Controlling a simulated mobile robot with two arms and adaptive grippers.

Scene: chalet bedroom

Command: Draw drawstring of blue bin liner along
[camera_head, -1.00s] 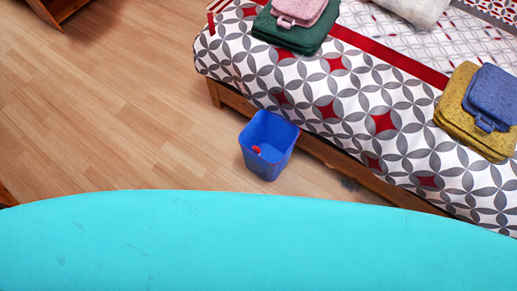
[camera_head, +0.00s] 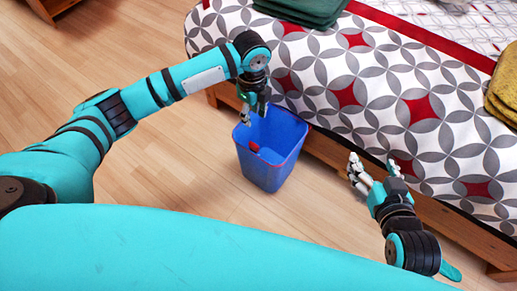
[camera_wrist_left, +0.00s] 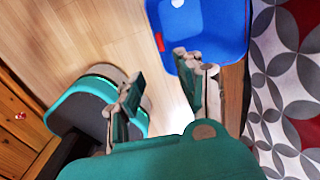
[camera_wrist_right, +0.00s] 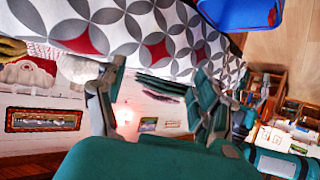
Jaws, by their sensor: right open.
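A blue bin (camera_head: 272,172) stands upright on the floor beside the bed; its liner cannot be clearly told from the bin. A small red piece (camera_head: 254,147) shows at its inner wall, perhaps the drawstring. The bin (camera_wrist_left: 222,30) and red piece (camera_wrist_left: 160,43) also show in the left wrist view. My left gripper (camera_head: 254,113) is open and empty, at the bin's far rim in the head view; contact cannot be told. My right gripper (camera_head: 374,170) is open and empty, right of the bin and apart from it. The bin (camera_wrist_right: 238,14) shows at the top of the right wrist view.
The bed with its patterned cover (camera_head: 345,92) stands behind and right of the bin, close to both grippers. Green folded cloth (camera_head: 300,10) and yellow folded cloth (camera_head: 505,85) lie on it. Wooden floor (camera_head: 150,165) left of the bin is clear.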

